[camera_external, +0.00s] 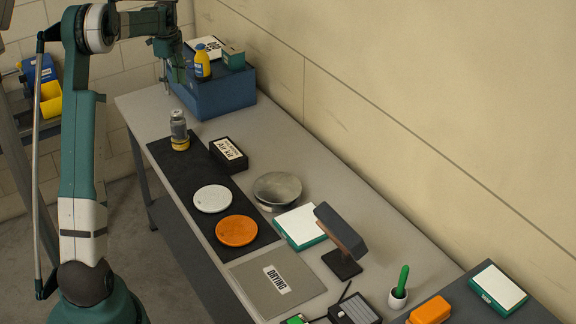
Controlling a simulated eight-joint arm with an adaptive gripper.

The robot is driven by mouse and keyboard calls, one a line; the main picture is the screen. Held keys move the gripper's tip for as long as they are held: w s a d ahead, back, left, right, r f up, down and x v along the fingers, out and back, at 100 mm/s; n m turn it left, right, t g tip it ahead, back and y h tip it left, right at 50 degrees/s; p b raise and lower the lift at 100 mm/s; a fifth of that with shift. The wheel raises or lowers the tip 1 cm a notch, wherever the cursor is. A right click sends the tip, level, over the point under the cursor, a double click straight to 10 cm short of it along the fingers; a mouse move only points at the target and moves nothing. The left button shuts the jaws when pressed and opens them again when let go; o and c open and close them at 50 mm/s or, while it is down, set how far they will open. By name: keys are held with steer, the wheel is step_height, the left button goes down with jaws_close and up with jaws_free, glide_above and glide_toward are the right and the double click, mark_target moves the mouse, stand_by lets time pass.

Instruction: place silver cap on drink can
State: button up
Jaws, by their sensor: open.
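A small grey, can-like container (179,126) with a yellow band at its base stands upright on the black mat (165,156) at the far end of the table. It may be the drink can; its top looks grey, and I cannot tell whether a separate cap sits on it. A wide, round silver piece (277,188) lies on the table right of the mat; I cannot tell whether it is the silver cap. My gripper (173,80) is open, pointing down above and behind the grey container in the picture. Its fingertips are small and partly unclear against the blue box.
A blue box (215,97) carries a yellow bottle (202,66) and small boxes. A black labelled box (229,154) stands beside the mat. White (212,198) and orange (236,230) discs lie on the mat. A dark lamp-like stand (341,242) rises nearer the front.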

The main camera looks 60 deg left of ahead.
stand_by(0.6)
steer(key=w+d+r+n+t+y, duration=0.1)
steer(key=w+d+r, duration=0.3)
steer(key=d, duration=0.6)
steer(key=w+d+r+n, duration=0.1)
steer(key=w+d+r, duration=0.3)
steer(key=d, duration=0.6)
steer(key=s+d+r+n+t, duration=0.1)
steer(key=d+r, duration=0.2)
steer(key=d, duration=0.9)
steer(key=d+r+n+t, duration=0.1)
steer(key=d+r+n, duration=0.15)
steer(key=d, duration=0.85)
steer(key=s+d+n+t, duration=0.1)
steer(key=s+d, duration=0.3)
steer(key=d, duration=0.7)
steer(key=s+d+n+t, duration=0.1)
steer(key=s+d, duration=0.4)
steer(key=d, duration=0.6)
steer(key=s+d+f+n+t, duration=0.1)
steer(key=s+d+f, duration=0.2)
steer(key=s+d, duration=0.2)
steer(key=s+d+f+n+t+h, duration=0.1)
steer(key=s+d+f, duration=0.3)
steer(key=d, duration=0.5)
steer(key=s+n, duration=0.1)
steer(key=s, duration=0.1)
steer(key=shift+s+d, duration=0.15)
steer(key=shift+s, duration=0.15)
